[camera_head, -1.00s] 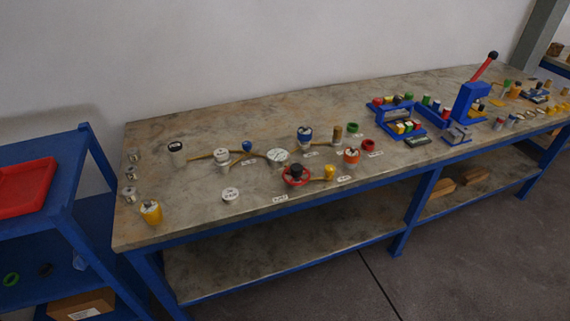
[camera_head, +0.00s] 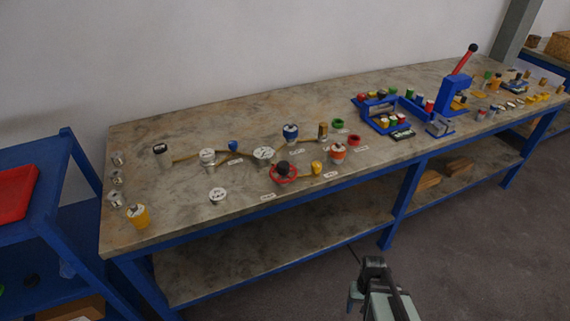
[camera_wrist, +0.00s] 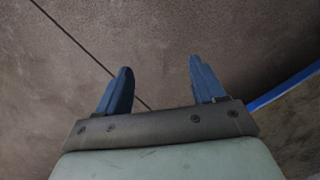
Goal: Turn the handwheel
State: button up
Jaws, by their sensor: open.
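The red handwheel (camera_head: 284,174) lies near the front edge of the long workbench, left of its middle, in the head view. A dark knob or cap (camera_head: 282,167) stands at its centre. My gripper (camera_wrist: 160,85) shows in the wrist view with two blue fingers well apart and nothing between them, over the bare floor. In the head view my arm's end (camera_head: 373,268) is in front of the bench, below and to the right of the handwheel and well apart from it. The handwheel is not in the wrist view.
The workbench (camera_head: 150,255) has a blue front edge. Flanged vessels surround the handwheel: a white-topped one (camera_head: 218,196) to its left, a yellow piece (camera_head: 317,167) and an orange-banded one (camera_head: 337,153) to its right. A blue press (camera_head: 452,97) stands farther right. The floor in front is open.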

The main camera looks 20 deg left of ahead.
jog(key=w+a+r+n+t, duration=0.1)
jog(key=w+a+r+t, duration=0.1)
jog(key=w+a+r, duration=0.7)
jog(key=n+t+y, duration=0.3)
jog(key=n+y, duration=0.2)
jog(key=n, duration=0.2)
send_near(285, 164)
jog(key=w+d+r, duration=0.2)
jog(key=w+r, duration=0.3)
jog(key=s+a+f+n+g, duration=0.1)
jog(key=a+f+n, duration=0.1)
jog(key=f, duration=0.2)
jog(key=s+a+f+n, duration=0.1)
jog(key=f+n, duration=0.2)
jog(key=f, duration=0.2)
jog(key=s+a+f+n+g, duration=0.1)
jog(key=a+f+n, duration=0.1)
jog(key=f, duration=0.2)
jog(key=shift+a+f+g, duration=0.3)
jog(key=shift+a, duration=0.05)
jog(key=c, duration=1.1)
